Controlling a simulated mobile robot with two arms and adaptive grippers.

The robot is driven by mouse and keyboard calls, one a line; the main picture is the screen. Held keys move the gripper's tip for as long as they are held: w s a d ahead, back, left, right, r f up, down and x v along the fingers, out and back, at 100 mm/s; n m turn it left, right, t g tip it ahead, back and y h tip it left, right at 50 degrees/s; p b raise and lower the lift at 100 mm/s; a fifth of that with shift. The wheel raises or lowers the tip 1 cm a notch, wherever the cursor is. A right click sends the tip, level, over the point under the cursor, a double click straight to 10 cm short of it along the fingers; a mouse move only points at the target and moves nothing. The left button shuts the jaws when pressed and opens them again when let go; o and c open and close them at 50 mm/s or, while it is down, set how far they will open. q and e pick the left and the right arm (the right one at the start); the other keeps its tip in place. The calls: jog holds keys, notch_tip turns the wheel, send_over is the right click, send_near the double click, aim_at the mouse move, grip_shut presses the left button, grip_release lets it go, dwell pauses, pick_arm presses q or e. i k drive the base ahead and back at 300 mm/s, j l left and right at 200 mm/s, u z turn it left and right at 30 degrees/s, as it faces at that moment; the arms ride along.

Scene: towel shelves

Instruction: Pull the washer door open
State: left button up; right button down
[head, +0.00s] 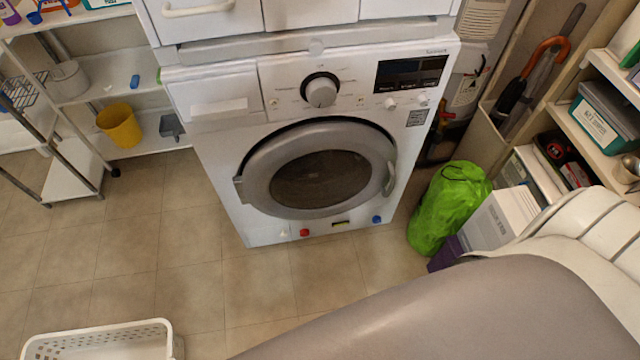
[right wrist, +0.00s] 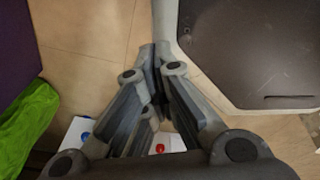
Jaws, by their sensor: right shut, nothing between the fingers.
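The white washer (head: 228,150) stands against the back wall in the head view. Its round door (head: 270,152) has a thick grey ring and dark glass, and looks shut. A handle (head: 390,178) is on the right side of the ring, and a hinge (head: 239,189) is on the left. In the right wrist view my right gripper (right wrist: 154,62) is shut and empty, over floor tiles. A low white strip of the washer (right wrist: 75,132) with a blue and a red button shows behind the fingers. The gripper is apart from the door. My left gripper is not in view.
A green bag (head: 448,205) stands at the washer's right, beside a white box (head: 500,218). Shelves (head: 590,140) line the right side. A shelf with a yellow bucket (head: 120,125) is at left. A white basket (head: 100,340) sits at bottom left. The floor before the washer is clear.

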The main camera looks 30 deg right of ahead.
aim_at(255, 187)
jog(key=i+l, duration=0.15)
jog(key=i, duration=0.15)
jog(key=i+z, duration=0.1)
jog(key=z, duration=0.25)
jog(key=i+z, duration=0.1)
jog(key=z, duration=0.2)
jog(key=i+l+z, duration=0.1)
jog(key=z, duration=0.25)
